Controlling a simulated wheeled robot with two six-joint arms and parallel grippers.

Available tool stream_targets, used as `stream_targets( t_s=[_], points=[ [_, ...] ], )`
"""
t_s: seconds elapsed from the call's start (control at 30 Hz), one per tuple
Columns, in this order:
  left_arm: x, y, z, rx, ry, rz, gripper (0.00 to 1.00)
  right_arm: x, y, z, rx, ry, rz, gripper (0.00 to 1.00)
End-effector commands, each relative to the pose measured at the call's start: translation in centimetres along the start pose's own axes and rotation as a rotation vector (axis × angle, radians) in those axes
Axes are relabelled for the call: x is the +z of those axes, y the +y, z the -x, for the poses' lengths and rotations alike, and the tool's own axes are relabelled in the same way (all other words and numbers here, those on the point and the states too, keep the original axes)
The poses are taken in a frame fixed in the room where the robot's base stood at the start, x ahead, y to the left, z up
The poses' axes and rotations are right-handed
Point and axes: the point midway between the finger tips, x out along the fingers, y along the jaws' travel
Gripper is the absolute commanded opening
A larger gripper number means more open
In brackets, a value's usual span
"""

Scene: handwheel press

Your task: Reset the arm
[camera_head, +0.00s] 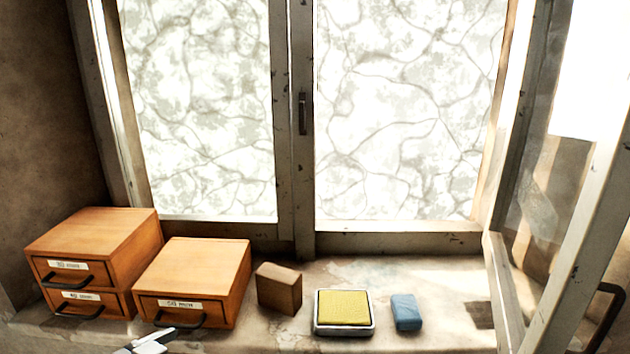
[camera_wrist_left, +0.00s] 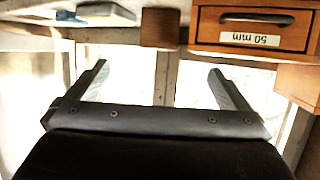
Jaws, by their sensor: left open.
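My left gripper (camera_wrist_left: 158,67) shows in the left wrist view with its two dark fingers spread wide and nothing between them. In the head view, a pale metal piece at the bottom edge, which looks like the tip of my left gripper (camera_head: 148,342), is by the handle of the single orange drawer box (camera_head: 205,268). I cannot tell whether it touches the handle. In the wrist view the scene is upside down, with the drawer labelled 50 mm (camera_wrist_left: 252,32) to the right, beyond the fingers. My right gripper is not in view.
A stacked two-drawer orange box (camera_head: 95,237) stands left on the sill. A brown block (camera_head: 279,288), a yellow pad in a metal tray (camera_head: 344,308) and a blue block (camera_head: 406,311) sit to the right. An open window sash (camera_head: 560,260) stands at far right.

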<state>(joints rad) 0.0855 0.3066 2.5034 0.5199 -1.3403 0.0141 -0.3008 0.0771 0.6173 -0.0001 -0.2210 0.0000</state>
Motion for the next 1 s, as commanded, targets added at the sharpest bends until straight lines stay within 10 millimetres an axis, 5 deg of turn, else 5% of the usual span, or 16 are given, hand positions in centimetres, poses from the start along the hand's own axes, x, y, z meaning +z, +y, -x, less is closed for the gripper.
stream_targets(
  t_s=[0.37, 0.57, 0.67, 0.77, 1.0],
  points=[
    [5.8, -3.3, -4.5, -0.064, -0.077, 0.099, 1.00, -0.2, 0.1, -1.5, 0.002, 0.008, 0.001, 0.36],
    [11.4, -5.7, -7.5, -0.117, -0.144, 0.168, 1.00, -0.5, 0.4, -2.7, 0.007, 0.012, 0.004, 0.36],
    [15.8, -7.1, -9.4, -0.156, -0.193, 0.209, 1.00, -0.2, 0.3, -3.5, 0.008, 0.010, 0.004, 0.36],
    [22.3, -8.7, -11.3, -0.206, -0.264, 0.258, 1.00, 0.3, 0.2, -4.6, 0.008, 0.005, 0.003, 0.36],
    [40.2, -10.3, -13.1, -0.322, -0.456, 0.337, 1.00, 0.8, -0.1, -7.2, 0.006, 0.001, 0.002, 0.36]
  ],
)
